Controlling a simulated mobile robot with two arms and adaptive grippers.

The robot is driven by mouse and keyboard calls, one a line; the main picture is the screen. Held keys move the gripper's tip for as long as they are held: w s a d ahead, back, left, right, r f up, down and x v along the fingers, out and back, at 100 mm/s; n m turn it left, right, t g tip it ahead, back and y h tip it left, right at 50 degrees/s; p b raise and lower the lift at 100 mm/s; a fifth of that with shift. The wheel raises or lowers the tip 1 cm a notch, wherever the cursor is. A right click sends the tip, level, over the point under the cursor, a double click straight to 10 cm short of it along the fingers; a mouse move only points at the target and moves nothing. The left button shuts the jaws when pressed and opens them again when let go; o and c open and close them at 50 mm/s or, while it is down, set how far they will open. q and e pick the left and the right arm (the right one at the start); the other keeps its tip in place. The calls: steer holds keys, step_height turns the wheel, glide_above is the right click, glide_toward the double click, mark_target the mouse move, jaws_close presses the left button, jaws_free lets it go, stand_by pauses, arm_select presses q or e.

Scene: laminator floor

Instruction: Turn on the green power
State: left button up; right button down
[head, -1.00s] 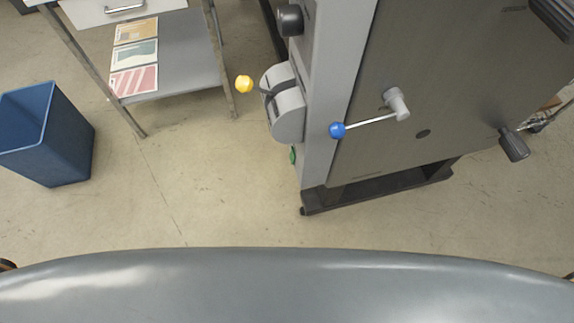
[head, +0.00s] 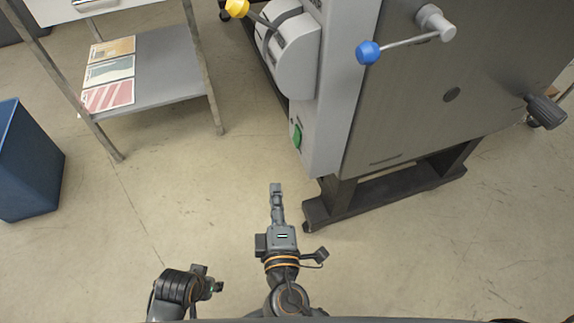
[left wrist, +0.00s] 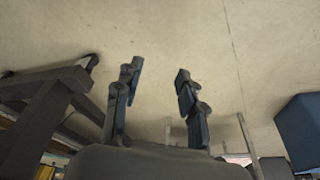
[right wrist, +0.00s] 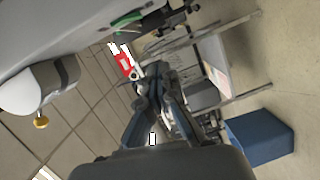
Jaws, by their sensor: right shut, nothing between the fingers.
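The green power switch (head: 297,136) is on the lower side of the grey laminator's light end panel (head: 335,95). It also shows as a green part at the top of the right wrist view (right wrist: 126,22). My right gripper (head: 276,188) is below and slightly left of the switch in the head view, apart from it. It is shut and empty; its fingers also show in the right wrist view (right wrist: 153,72). My left gripper (left wrist: 157,75) is open and empty, with floor between its fingers. In the head view only part of the left gripper (head: 208,285) shows, low at the left.
A yellow-knobbed lever (head: 237,8) and a blue-knobbed lever (head: 368,52) stick out from the laminator. Its dark foot frame (head: 385,190) stands right of my right gripper. A metal shelf table (head: 165,75) and a blue bin (head: 25,165) are left. The floor between is clear.

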mark_target(297, 137)
arm_select(q)
steer(key=shift+r, duration=0.25)
arm_select(e)
steer(key=shift+s+r, duration=0.1)
steer(key=shift+r, duration=0.75)
arm_select(q)
steer(key=shift+s+f+p, duration=0.2)
steer(key=shift+f+p, duration=0.15)
steer(key=shift+f, duration=0.8)
steer(key=shift+s+f+p, duration=0.2)
steer(key=shift+f+p, duration=0.1)
steer(key=shift+f, duration=0.8)
arm_select(e)
steer(key=w+d, duration=0.3)
steer(key=w, duration=0.8)
steer(key=shift+w+f, duration=0.15)
steer(key=shift+f, duration=0.3)
steer(key=shift+d, duration=0.1)
